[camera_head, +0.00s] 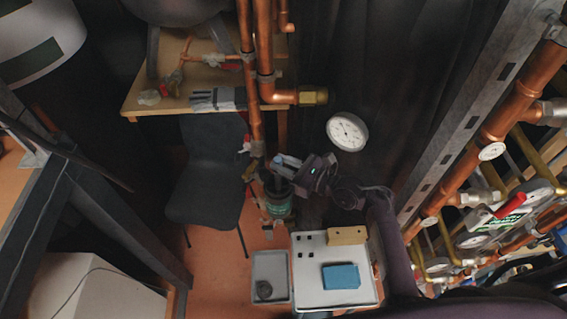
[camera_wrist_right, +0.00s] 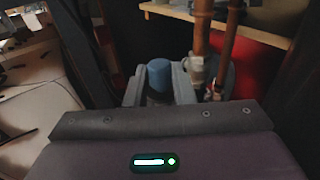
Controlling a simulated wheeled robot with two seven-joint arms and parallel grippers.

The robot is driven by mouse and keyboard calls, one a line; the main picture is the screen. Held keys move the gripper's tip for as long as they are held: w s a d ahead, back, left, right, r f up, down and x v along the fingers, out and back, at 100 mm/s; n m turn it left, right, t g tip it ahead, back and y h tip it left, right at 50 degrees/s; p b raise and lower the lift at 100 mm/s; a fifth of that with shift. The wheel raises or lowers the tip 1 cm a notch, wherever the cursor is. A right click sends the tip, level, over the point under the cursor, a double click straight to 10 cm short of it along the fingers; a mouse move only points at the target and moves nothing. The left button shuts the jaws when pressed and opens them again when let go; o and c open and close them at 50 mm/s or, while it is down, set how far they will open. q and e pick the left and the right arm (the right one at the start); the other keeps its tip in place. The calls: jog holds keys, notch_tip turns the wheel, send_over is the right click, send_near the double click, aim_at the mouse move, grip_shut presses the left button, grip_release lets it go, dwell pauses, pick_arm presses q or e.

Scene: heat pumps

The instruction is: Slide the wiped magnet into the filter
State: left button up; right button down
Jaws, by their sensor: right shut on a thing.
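My right gripper (camera_head: 285,164) reaches in from the right, above the filter (camera_head: 278,203), a dark cylinder with a green label on the copper pipework. In the right wrist view its two grey fingers (camera_wrist_right: 160,84) are shut on the magnet, whose round blue top (camera_wrist_right: 159,74) shows between them. The magnet's lower part is hidden there by the fingers and gripper body. In the head view the grip is right over the filter's top; I cannot tell how far the magnet is inside it. My left gripper is not in view.
A white tray (camera_head: 310,291) below holds a blue cloth (camera_head: 341,277) and a tan block (camera_head: 347,236). A grey bin (camera_head: 270,268) stands beside it. Copper pipes (camera_head: 249,70), a pressure gauge (camera_head: 347,132) and a dark chair (camera_head: 208,172) are close to the filter.

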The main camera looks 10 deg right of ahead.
jog(key=shift+f, duration=0.1)
jog(key=shift+f+b, duration=0.45)
jog(key=shift+f, duration=0.45)
jog(key=shift+f, duration=0.2)
jog(key=shift+f+b, duration=0.5)
jog(key=shift+f, duration=0.25)
jog(key=shift+f, duration=0.25)
dwell(0.4)
jog(key=shift+f+b, duration=0.55)
jog(key=shift+f, duration=0.25)
jog(key=shift+f, duration=0.3)
jog(key=shift+f+b, duration=0.6)
jog(key=shift+f, duration=0.15)
